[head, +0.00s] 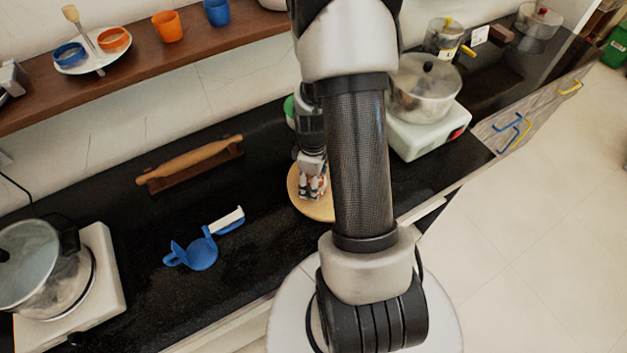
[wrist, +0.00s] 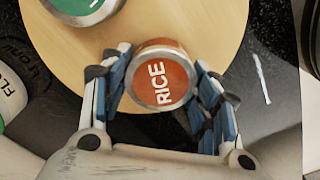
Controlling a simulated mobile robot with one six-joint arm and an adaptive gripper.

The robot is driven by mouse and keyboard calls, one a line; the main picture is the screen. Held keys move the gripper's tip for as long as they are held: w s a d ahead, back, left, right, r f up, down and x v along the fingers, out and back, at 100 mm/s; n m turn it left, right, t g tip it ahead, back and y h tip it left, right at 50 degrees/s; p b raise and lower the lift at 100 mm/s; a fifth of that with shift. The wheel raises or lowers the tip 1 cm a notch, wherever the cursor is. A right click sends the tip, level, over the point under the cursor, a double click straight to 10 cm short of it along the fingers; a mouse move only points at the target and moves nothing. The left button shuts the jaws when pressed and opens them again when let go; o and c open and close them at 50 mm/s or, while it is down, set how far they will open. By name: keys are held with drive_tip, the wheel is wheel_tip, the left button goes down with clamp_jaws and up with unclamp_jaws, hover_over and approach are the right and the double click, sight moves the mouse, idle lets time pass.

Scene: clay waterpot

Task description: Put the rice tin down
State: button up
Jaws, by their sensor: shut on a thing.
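The rice tin (wrist: 160,82) has an orange-red lid marked RICE. In the wrist view it lies between the two blue-padded fingers of my gripper (wrist: 158,72), which is shut on it. A round wooden board (wrist: 205,30) is below, and the tin overlaps its near edge in this view. I cannot tell whether the tin touches the board. In the head view my gripper (head: 313,186) is low over the round board (head: 318,210), and my arm hides much of both.
A green-lidded tin (wrist: 85,5) is on the board's far left part. A tin marked FLO (wrist: 10,90) stands left of the board.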

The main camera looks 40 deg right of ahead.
drive_tip(key=shift+f, duration=0.1)
drive_tip(key=o, duration=1.2)
drive_tip(key=w+a+r+m+t+p, duration=0.1)
drive_tip(key=a+r+p, duration=0.15)
drive_tip(key=r, duration=0.75)
drive_tip(key=a+r+p, duration=0.2)
drive_tip(key=a+r, duration=0.1)
drive_tip(key=r, duration=0.8)
drive_tip(key=s+a+r+m+t, duration=0.1)
drive_tip(key=s+a+r, duration=0.2)
drive_tip(key=a+r, duration=0.1)
drive_tip(key=s+a+r+m+t, duration=0.1)
drive_tip(key=s+a+r+m, duration=0.1)
drive_tip(key=s+a+r, duration=0.2)
drive_tip(key=s+a+r+m+t, duration=0.1)
drive_tip(key=s+a+r+m, duration=0.1)
drive_tip(key=a+r, duration=0.3)
drive_tip(key=shift+s+a+r+t, duration=0.3)
drive_tip(key=shift+s+a, duration=0.35)
drive_tip(key=shift+s, duration=0.15)
